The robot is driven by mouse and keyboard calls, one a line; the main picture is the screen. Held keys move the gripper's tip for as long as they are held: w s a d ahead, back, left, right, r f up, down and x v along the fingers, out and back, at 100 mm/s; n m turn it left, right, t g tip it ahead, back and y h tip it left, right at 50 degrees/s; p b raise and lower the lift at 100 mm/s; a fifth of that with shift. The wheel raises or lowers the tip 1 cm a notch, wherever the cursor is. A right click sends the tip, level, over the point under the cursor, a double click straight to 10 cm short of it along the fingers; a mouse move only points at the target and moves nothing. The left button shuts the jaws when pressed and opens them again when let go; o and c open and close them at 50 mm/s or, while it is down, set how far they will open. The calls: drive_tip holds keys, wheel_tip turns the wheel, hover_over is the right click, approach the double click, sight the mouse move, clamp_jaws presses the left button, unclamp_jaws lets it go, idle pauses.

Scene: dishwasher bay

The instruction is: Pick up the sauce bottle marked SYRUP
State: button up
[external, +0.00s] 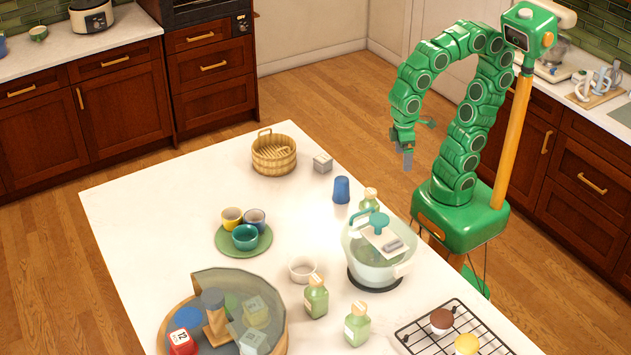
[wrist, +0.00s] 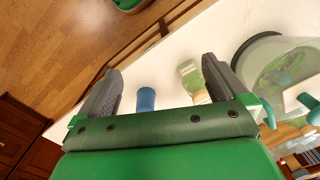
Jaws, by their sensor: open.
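Three green bottles with pale caps and labels stand on the white island: one behind the glass bowl (external: 370,199), and two in front of it, a left one (external: 316,299) and a right one (external: 357,326). I cannot read any label, so I cannot tell which is marked SYRUP. My gripper (external: 407,160) is open and empty, raised near the island's far right edge. In the wrist view, my gripper (wrist: 160,68) has its fingers wide apart, and one green bottle (wrist: 191,80) shows beyond them, near the right finger.
A blue cup (external: 341,190) stands beside the far bottle; it also shows in the wrist view (wrist: 146,99). The large glass bowl (external: 365,262) is close to that bottle. A white small bowl (external: 303,270), green plate with cups (external: 222,250) and wire rack (external: 412,333) stand around.

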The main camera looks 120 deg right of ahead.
drive_tip(key=s+f+n, duration=0.1)
drive_tip(key=s, duration=0.2)
drive_tip(key=s+f+n+g, duration=0.1)
drive_tip(key=s+f+n, duration=0.1)
drive_tip(key=s, duration=0.1)
drive_tip(key=s+f+n, duration=0.2)
drive_tip(key=s, duration=0.1)
drive_tip(key=shift+s+a+h, duration=0.2)
drive_tip(key=shift+s+h, duration=0.05)
drive_tip(key=shift+h, duration=0.15)
drive_tip(key=shift+c, duration=0.9)
drive_tip(key=shift+r, duration=0.15)
